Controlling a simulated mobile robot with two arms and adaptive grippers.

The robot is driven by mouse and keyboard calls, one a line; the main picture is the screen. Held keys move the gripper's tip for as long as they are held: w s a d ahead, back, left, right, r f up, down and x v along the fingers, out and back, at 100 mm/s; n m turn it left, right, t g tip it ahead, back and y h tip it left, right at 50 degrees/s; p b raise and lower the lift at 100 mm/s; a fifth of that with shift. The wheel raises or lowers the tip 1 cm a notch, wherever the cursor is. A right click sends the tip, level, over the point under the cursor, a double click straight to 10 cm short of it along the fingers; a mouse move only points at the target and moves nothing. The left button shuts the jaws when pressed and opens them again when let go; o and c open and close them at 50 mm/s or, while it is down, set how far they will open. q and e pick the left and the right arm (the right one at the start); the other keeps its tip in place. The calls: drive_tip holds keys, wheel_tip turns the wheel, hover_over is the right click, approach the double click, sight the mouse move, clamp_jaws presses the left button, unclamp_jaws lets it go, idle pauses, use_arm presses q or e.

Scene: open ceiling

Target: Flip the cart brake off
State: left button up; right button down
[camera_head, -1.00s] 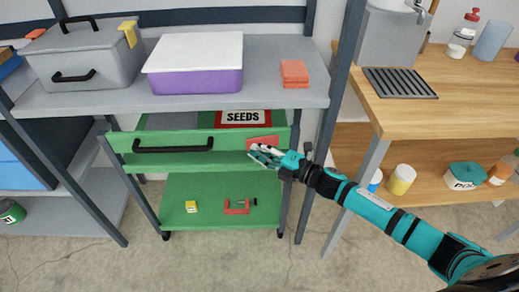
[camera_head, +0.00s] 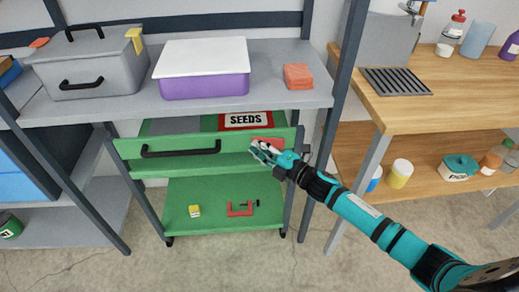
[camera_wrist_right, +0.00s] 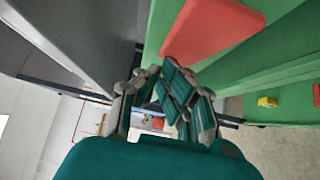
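The cart is green, with a front panel (camera_head: 205,165) that carries a black handle (camera_head: 181,149). A flat red piece (camera_head: 268,144), which looks like the brake flap, sits at the panel's right end, partly hidden behind my gripper. In the right wrist view the red piece (camera_wrist_right: 212,28) lies just beyond the fingertips, against green. My right gripper (camera_head: 256,151) is in front of the panel's right end, close to the red piece. I cannot tell whether they touch. Its fingers (camera_wrist_right: 165,80) are close together with nothing seen between them. My left gripper is not in view.
A grey shelf (camera_head: 220,108) with a purple box (camera_head: 203,86), grey case (camera_head: 90,80) and orange blocks (camera_head: 298,77) overhangs the cart. A dark post (camera_head: 328,130) stands right of it, beside a wooden bench (camera_head: 455,110). The cart's lower tray holds a red clamp (camera_head: 240,210) and yellow block (camera_head: 194,211).

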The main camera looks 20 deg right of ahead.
drive_tip(key=shift+w+d+f, duration=0.1)
drive_tip(key=shift+w+d, duration=0.1)
drive_tip(key=shift+d, duration=0.1)
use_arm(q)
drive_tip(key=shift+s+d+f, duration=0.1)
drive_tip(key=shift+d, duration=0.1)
use_arm(e)
drive_tip(key=shift+a, duration=0.1)
drive_tip(key=shift+d, duration=0.2)
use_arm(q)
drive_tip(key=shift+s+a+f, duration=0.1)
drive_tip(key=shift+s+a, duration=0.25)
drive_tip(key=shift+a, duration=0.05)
use_arm(e)
drive_tip(key=v, duration=0.7)
drive_tip(key=shift+s, duration=0.55)
drive_tip(key=shift+a, duration=0.15)
